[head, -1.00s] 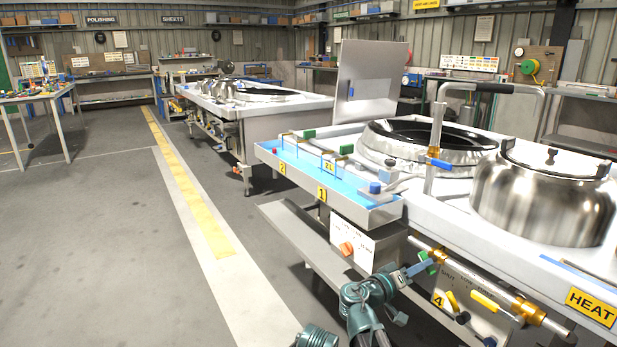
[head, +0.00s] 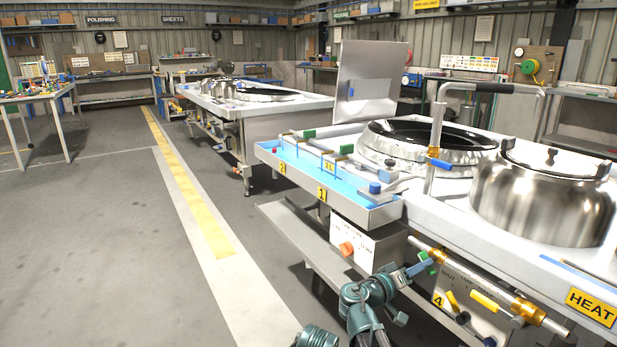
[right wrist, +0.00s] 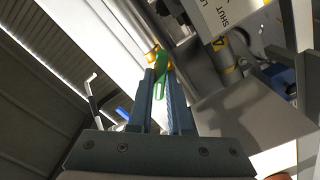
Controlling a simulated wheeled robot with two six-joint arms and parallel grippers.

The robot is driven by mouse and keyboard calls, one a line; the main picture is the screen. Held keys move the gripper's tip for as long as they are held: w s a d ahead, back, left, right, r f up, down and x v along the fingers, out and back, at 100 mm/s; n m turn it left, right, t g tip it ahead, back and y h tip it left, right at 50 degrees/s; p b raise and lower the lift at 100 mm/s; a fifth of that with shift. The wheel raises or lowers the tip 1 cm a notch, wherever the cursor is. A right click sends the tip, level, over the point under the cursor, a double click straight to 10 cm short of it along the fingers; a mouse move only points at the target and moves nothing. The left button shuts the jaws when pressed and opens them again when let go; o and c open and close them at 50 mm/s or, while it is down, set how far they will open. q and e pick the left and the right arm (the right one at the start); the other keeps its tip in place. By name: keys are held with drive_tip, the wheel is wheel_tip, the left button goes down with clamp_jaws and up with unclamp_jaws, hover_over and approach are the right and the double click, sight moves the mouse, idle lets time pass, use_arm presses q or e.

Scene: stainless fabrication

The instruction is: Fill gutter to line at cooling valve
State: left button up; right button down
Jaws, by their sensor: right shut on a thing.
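The gutter (head: 348,208) is a long steel trough along the left end of the near range, with bright blue (head: 345,183) inside it. Small yellow tags 1 and 2 sit on its front wall, and a small tag (head: 329,166) with hard-to-read marking stands inside. The green-handled valve (head: 432,257) is on a brass fitting of the pipe below the range top. My right gripper (head: 426,265) is shut on the green handle, which shows between the fingers in the right wrist view (right wrist: 160,88). My left gripper is out of view.
A lidded steel pot (head: 545,200) and a wok (head: 430,145) stand on the range top. A swivel tap (head: 437,130) with a blue lever rises between them. A white panel with an orange knob (head: 346,248) is under the gutter. The floor at left is free.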

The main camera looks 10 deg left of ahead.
idle(0.4)
drive_tip(key=m, duration=0.4)
idle(0.4)
drive_tip(key=m, duration=0.4)
drive_tip(key=shift+m, duration=0.9)
